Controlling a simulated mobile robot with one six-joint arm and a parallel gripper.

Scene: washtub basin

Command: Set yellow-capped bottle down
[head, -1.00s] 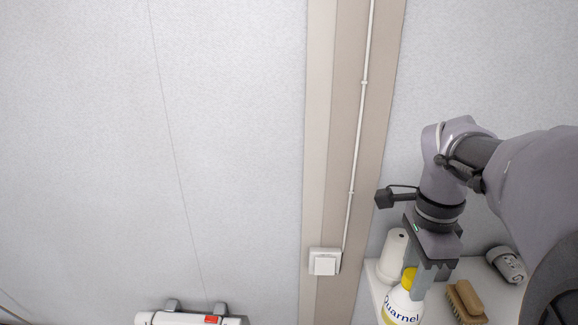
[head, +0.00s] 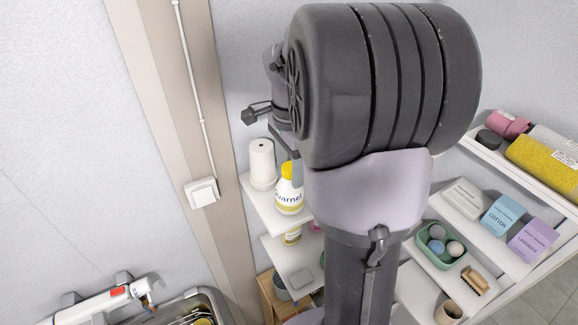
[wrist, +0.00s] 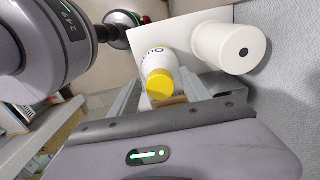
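The yellow-capped bottle (head: 289,200) is white with a printed label and looks upright at the upper shelf, beside the wall column. My gripper (head: 291,172) reaches down over its top. In the wrist view the bottle's yellow cap (wrist: 159,86) and white shoulder lie between the two fingers of my gripper (wrist: 163,78), whose tips come close against its sides. The fingers look shut on the bottle. Its base meets or nearly meets the white shelf (head: 262,208); the exact contact is unclear.
A white roll (head: 262,164) stands just left of the bottle. Boxes (head: 500,215), a green tray (head: 437,262) and a brush (head: 475,281) lie to the right. A sink basin (head: 205,302) is at the lower left.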

